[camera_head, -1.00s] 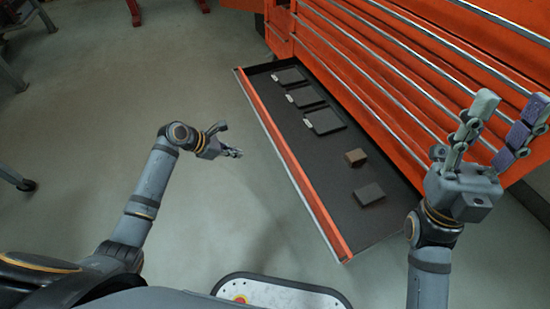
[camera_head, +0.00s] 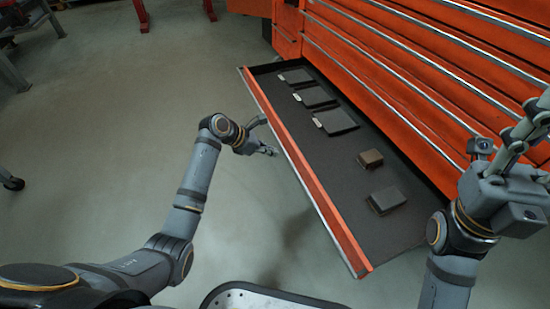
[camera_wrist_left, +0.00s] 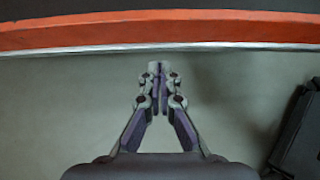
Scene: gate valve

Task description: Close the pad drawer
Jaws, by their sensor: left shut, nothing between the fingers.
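The pad drawer (camera_head: 306,174) is pulled out from the orange tool cabinet, with an orange front edge, a metal strip and a dark lined floor. Its front also crosses the top of the left wrist view (camera_wrist_left: 90,36). My left gripper (camera_head: 271,151) is outside the drawer, near the front edge. In the left wrist view its fingers (camera_wrist_left: 158,69) are together and empty, pointing at the front; contact cannot be made out. My right gripper (camera_head: 531,122) is raised at the right, beside the cabinet face. Its fingertips are partly cut off by the picture edge.
The drawer holds several flat dark pads (camera_head: 335,121), a small brown block (camera_head: 371,158) and a dark box (camera_head: 386,200). Closed drawers with metal strips line the cabinet (camera_head: 400,85). The grey floor (camera_head: 130,110) left of the drawer is clear.

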